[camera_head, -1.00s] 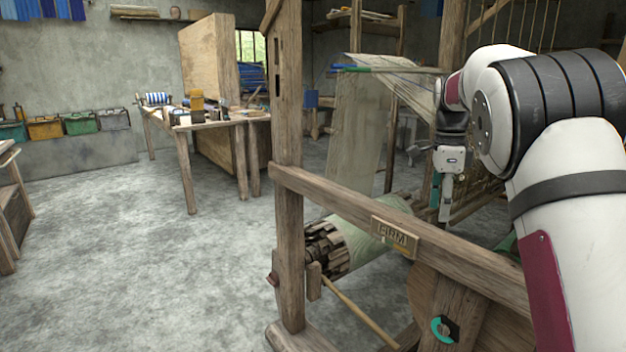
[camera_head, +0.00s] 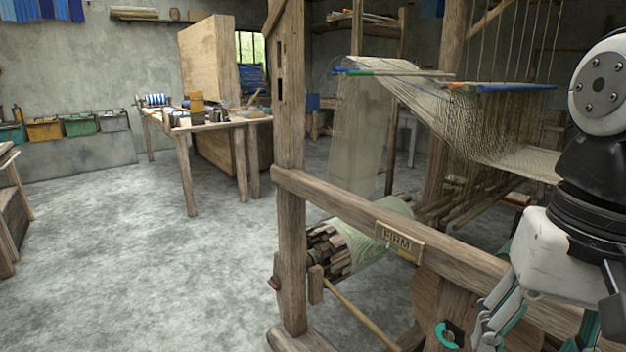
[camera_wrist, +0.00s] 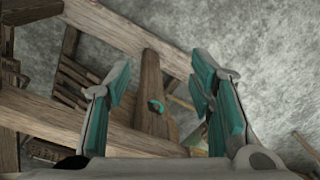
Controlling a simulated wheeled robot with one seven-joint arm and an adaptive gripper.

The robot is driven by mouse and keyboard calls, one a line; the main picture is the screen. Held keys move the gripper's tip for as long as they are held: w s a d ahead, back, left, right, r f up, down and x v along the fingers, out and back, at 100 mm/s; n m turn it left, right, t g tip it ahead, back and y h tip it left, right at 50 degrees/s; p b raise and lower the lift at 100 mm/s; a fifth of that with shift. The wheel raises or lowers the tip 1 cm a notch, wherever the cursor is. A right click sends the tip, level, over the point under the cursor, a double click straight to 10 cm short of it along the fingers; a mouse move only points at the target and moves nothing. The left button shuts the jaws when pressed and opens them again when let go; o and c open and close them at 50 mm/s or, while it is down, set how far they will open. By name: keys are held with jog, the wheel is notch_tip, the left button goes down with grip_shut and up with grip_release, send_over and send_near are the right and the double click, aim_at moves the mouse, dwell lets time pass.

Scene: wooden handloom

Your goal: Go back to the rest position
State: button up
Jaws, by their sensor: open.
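My gripper (camera_head: 535,325) is at the lower right of the head view, in front of the loom's front beam and partly cut off by the frame edge. In the wrist view my gripper (camera_wrist: 165,90) shows two teal-padded fingers spread wide with nothing between them. The loom (camera_head: 400,222) fills the right half of the head view, with pale warp threads (camera_head: 455,120) and a cloth roll (camera_head: 375,235).
A wooden post (camera_head: 290,170) of the loom stands mid-view. A work table (camera_head: 185,127) with tools stands at the back left. The grey floor (camera_head: 140,240) on the left is clear.

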jog(key=s+f+n, duration=0.4)
jog(key=s+f, duration=0.2)
jog(key=s, duration=0.3)
notch_tip(320, 180, up, 23)
jog(key=t+p, duration=0.3)
jog(key=p, duration=1.8)
jog(key=shift+w+a+r+t+h, duration=0.15)
jog(key=shift+w+a+t+h, duration=0.15)
jog(key=shift+w+a+t, duration=0.15)
